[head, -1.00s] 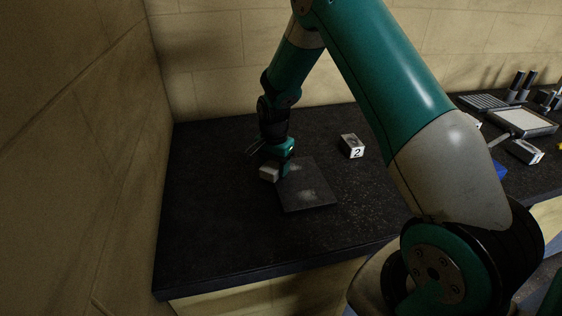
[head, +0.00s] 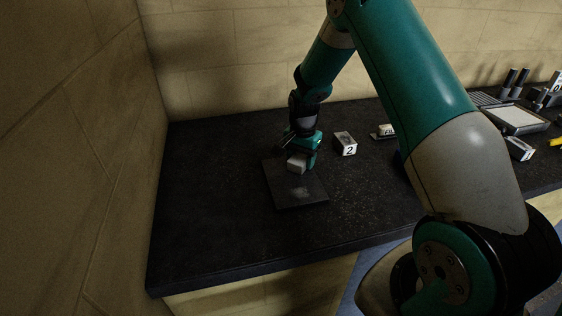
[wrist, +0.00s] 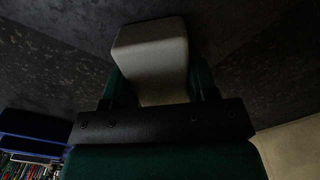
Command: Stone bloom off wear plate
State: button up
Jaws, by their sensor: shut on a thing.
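The wear plate (head: 283,192) is a dark square plate lying flat on the black worktop. A pale, cloudy bloom patch (head: 300,192) shows on its surface near the middle. My gripper (head: 303,160) is shut on a light grey block, the stone (head: 297,163), over the plate's far part. The stone also fills the middle of the wrist view (wrist: 152,55), between the fingers. Its underside is hidden, so I cannot tell for sure whether it touches the plate.
A grey block marked 2 (head: 345,143) stands right of the plate. A small labelled item (head: 386,130) lies farther right. A pale-topped tray (head: 517,119) and several tools are at the far right. The worktop (head: 205,205) is clear left of the plate.

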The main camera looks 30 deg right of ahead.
jog(key=shift+s+d, duration=0.25)
jog(key=shift+d, duration=0.55)
notch_tip(320, 180, up, 3)
jog(key=shift+r+p, duration=0.15)
jog(key=shift+p, duration=0.65)
jog(key=shift+r, duration=0.25)
jog(key=shift+r+p, duration=1.85)
jog(key=shift+r, duration=0.45)
jog(key=shift+a, duration=0.15)
